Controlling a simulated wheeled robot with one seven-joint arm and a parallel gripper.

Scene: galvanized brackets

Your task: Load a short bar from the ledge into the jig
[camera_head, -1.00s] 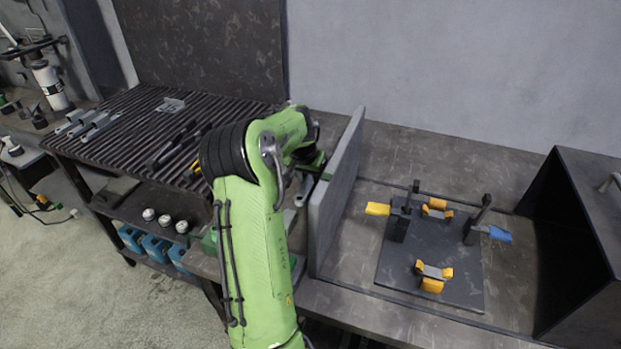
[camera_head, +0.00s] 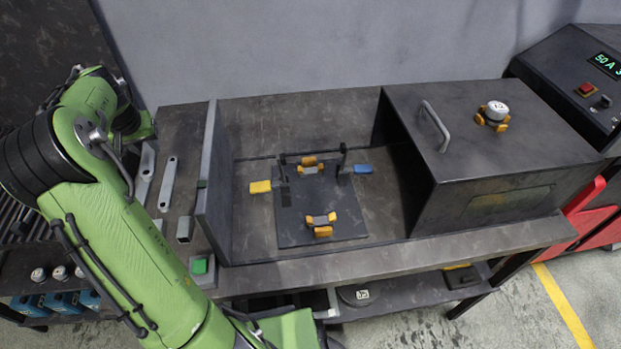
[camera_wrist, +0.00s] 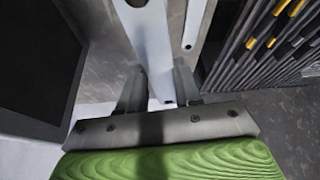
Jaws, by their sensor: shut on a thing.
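My gripper (camera_wrist: 157,88) is shut on a pale grey bar (camera_wrist: 158,48), whose flat length runs between the fingers up to the picture's top. A second bar (camera_wrist: 195,22) lies beside it, to its right. In the head view two pale bars, one at the left (camera_head: 145,174) and one at the right (camera_head: 168,186), show on the ledge (camera_head: 180,130) left of an upright panel; I cannot tell which is held. The fingers are hidden there behind my arm. The jig (camera_head: 290,230) is a dark plate with orange-padded rests, a yellow-handled clamp (camera_head: 260,187) and a blue-handled clamp (camera_head: 363,168).
The grey upright panel (camera_head: 212,185) stands between ledge and jig. A short square tube (camera_head: 184,230) and a green block (camera_head: 200,266) are near the ledge's front. A large dark box (camera_head: 480,150) with a handle bounds the jig on the right. The slatted table (camera_wrist: 250,60) is beside the bars.

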